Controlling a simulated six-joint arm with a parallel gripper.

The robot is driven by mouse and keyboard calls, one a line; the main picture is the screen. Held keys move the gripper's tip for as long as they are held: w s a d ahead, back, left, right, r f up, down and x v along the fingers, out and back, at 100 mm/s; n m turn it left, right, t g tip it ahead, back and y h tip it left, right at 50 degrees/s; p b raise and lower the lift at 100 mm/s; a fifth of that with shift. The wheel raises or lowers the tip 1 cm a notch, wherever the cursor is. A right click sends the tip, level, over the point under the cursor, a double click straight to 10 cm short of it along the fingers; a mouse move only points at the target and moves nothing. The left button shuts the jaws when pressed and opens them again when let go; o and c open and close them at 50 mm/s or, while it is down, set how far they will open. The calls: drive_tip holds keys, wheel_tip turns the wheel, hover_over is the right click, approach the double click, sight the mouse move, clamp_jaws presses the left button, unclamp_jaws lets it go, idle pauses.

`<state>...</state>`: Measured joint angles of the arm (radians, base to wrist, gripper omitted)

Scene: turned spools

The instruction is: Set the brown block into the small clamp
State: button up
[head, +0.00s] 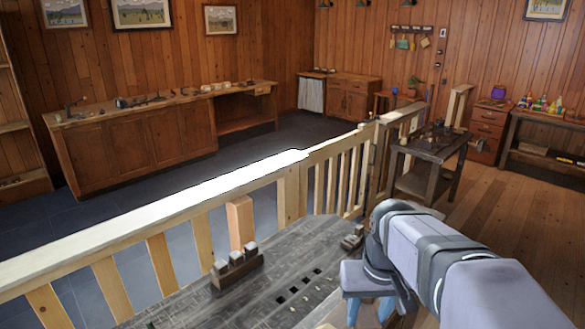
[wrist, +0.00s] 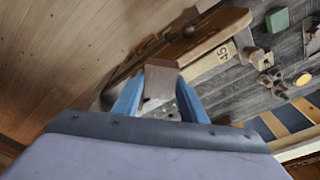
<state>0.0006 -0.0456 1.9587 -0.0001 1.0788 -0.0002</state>
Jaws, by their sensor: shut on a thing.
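My gripper (wrist: 160,92) has blue fingers and is shut on the brown block (wrist: 161,76), which sits between the fingertips in the wrist view. Part of the block's lower side is hidden by the fingers. In the head view my gripper (head: 370,309) shows only in part at the lower right, beside the grey bench, and the block is hidden there. I cannot clearly pick out the small clamp. A small grey-brown fitting (head: 352,238) at the bench's far right end may be it, but it is too small to tell.
The grey workbench (head: 322,259) has a row of dark square slots. A wooden rack (head: 238,276) with pale-topped pieces stands on it. A pale railing (head: 200,199) runs behind. The wrist view shows a green block (wrist: 278,20), a brass disc (wrist: 303,79) and a "45" label (wrist: 223,53).

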drive_tip(key=shift+w+a+r+n, duration=0.1)
drive_tip(key=shift+w+a+n, duration=0.2)
drive_tip(key=shift+w+a, duration=0.1)
drive_tip(key=w+a+n+p, duration=0.1)
drive_tip(key=w+a+n, duration=0.2)
drive_tip(key=a, duration=0.4)
drive_tip(key=w+a+f+n+g+y+p, duration=0.1)
drive_tip(key=w+a+n, duration=0.3)
drive_tip(key=a, duration=0.3)
drive_tip(key=w+a+n+p, duration=0.1)
drive_tip(key=w+a+n, duration=0.2)
drive_tip(key=a, duration=0.5)
drive_tip(key=s+a+f+n+p, duration=0.1)
drive_tip(key=a+f+n, duration=0.15)
drive_tip(key=a, duration=0.45)
drive_tip(key=s+a+f+n, duration=0.1)
drive_tip(key=a+f+n, duration=0.15)
drive_tip(key=a, duration=0.45)
drive_tip(key=s+a+f+n+g+p, duration=0.1)
drive_tip(key=s+a+f+n, duration=0.4)
drive_tip(key=s+a, duration=0.3)
drive_tip(key=s+a+f+n+g+p, duration=0.1)
drive_tip(key=s+a+f+n, duration=0.4)
drive_tip(key=s+a, duration=0.4)
drive_tip(key=shift+s+a+f+n, duration=0.15)
drive_tip(key=shift+a+n, duration=0.55)
drive_tip(key=shift+f, duration=0.15)
